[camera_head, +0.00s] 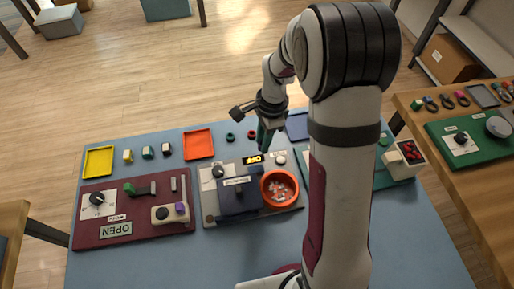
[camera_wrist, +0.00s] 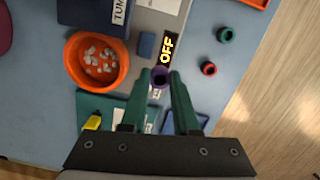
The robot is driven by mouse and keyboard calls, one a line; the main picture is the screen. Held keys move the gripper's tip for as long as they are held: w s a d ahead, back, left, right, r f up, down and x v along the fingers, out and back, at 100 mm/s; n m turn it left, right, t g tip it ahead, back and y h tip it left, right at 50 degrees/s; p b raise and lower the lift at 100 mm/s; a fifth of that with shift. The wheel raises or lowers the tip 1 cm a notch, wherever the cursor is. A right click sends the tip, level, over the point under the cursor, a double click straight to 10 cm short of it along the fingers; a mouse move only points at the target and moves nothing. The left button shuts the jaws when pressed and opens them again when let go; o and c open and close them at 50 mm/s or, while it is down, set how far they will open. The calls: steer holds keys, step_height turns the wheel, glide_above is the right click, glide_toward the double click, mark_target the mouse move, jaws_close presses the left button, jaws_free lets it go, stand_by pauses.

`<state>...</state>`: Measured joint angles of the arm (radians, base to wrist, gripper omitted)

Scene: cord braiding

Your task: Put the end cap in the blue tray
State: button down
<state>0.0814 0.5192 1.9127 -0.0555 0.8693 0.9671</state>
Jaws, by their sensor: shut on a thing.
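My gripper (camera_wrist: 159,80) is shut on a small purple end cap (camera_wrist: 159,75), which shows between the fingertips in the wrist view. In the head view my gripper (camera_head: 264,138) is above the back of the blue table, and the cap cannot be made out there. The blue tray (camera_head: 298,122) lies at the table's back edge, just right of my gripper and partly hidden by my arm. In the wrist view part of the blue tray (camera_wrist: 203,116) shows beside and behind the right finger.
A red ring-like piece (camera_wrist: 208,68) and a green one (camera_wrist: 224,34) lie near the table edge. An orange bowl (camera_head: 266,196) of pale bits stands by the tumbler panel with its OFF display (camera_wrist: 167,49). An orange tray (camera_head: 186,145) and a yellow tray (camera_head: 86,162) lie farther left.

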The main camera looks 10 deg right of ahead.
steer(key=w+d+f+m+t, duration=0.1)
steer(key=w+d+m, duration=0.55)
steer(key=m, duration=0.35)
steer(key=m+h, duration=0.1)
steer(key=m, duration=0.9)
glide_above(299, 126)
steer(key=shift+s+f+t, duration=0.25)
steer(key=shift+f+t, duration=0.05)
steer(key=shift+f, duration=2.9)
steer(key=shift+f, duration=0.3)
steer(key=c, duration=0.6)
jaws_free()
step_height(299, 126, up, 11)
steer(key=shift+r, duration=0.1)
